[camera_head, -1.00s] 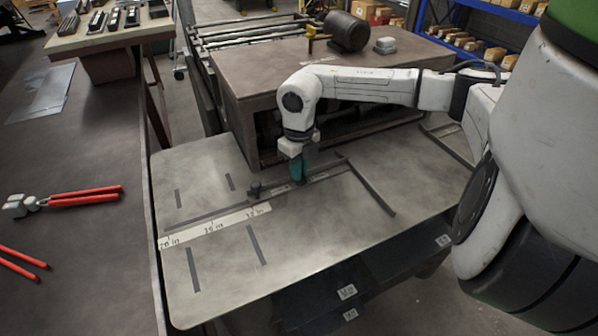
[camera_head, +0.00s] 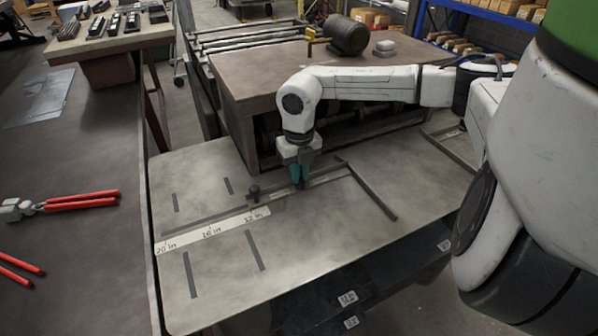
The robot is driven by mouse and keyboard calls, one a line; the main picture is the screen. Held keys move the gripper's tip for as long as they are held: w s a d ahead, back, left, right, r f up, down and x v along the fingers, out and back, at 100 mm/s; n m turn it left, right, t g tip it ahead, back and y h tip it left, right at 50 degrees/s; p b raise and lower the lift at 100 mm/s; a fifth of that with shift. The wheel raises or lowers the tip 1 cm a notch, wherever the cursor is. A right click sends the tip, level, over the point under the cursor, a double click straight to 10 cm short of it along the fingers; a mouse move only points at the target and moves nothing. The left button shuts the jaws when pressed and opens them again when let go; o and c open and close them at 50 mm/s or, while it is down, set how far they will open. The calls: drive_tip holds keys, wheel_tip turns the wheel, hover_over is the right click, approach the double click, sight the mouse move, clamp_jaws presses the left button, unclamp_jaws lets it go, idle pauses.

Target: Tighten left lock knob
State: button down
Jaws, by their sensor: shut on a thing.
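My gripper (camera_head: 300,175) points straight down with teal fingers low over the flat metal table (camera_head: 330,235). It is shut on a small dark lock knob (camera_head: 302,186) on the gauge bar; the fingers hide most of the knob. Another dark lock knob (camera_head: 254,192) stands upright on the bar to the left, apart from the gripper. The dark gauge bar (camera_head: 205,223) runs across the table behind a pale inch scale (camera_head: 212,232).
A brown machine block (camera_head: 240,100) with a dark motor (camera_head: 346,36) stands close behind the gripper. A thin bar (camera_head: 372,190) lies to its right. Red-handled pliers (camera_head: 80,201) lie on the left bench. The table's front is clear.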

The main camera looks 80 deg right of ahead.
drive_tip(key=c, duration=1.2)
unclamp_jaws()
